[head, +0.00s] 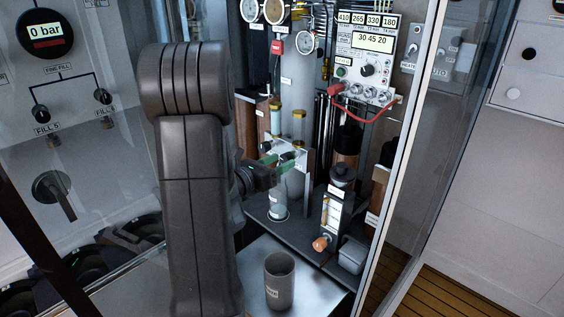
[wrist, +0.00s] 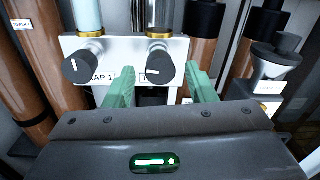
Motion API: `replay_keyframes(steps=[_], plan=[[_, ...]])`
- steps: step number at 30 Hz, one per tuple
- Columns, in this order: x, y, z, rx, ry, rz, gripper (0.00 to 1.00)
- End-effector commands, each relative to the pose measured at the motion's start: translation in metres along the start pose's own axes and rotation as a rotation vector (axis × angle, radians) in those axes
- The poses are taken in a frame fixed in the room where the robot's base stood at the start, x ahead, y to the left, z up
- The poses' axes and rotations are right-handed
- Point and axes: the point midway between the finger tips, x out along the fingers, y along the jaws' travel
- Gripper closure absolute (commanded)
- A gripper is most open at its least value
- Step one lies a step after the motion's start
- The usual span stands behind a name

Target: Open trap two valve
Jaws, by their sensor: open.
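In the wrist view, two dark round knobs sit on a pale metal block (wrist: 118,47). The left knob (wrist: 80,67) is beside a label ending in "AP 1". The right knob (wrist: 160,68) is above a label that is mostly hidden, with only a "T" showing. Both knobs carry a white pointer mark. My gripper (wrist: 162,80) is open, with its green fingertips to the left and right of the right knob; I cannot tell whether they touch it. In the head view my gripper (head: 276,162) is at the pale block (head: 292,146), partly hidden by my arm.
Glass columns with brass collars (head: 299,120) stand above the block. A red cable (head: 363,123) hangs from the meter box (head: 366,58) at upper right. A flow meter (head: 336,212) stands right of the block. A grey cup (head: 279,280) is on the shelf below.

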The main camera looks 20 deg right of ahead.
Motion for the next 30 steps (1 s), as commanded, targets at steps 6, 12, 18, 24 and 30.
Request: replay_keyframes(steps=[6,12,18,24,30], plan=[[0.015,0.000,0.000,0.000,0.000,0.000,0.49],[0.016,0.000,0.000,-0.001,0.000,0.000,0.49],[0.016,0.000,0.000,0.000,0.000,0.001,0.73],[0.016,0.000,0.000,-0.001,0.000,0.001,0.93],[0.015,0.000,0.000,-0.026,-0.001,0.001,0.93]])
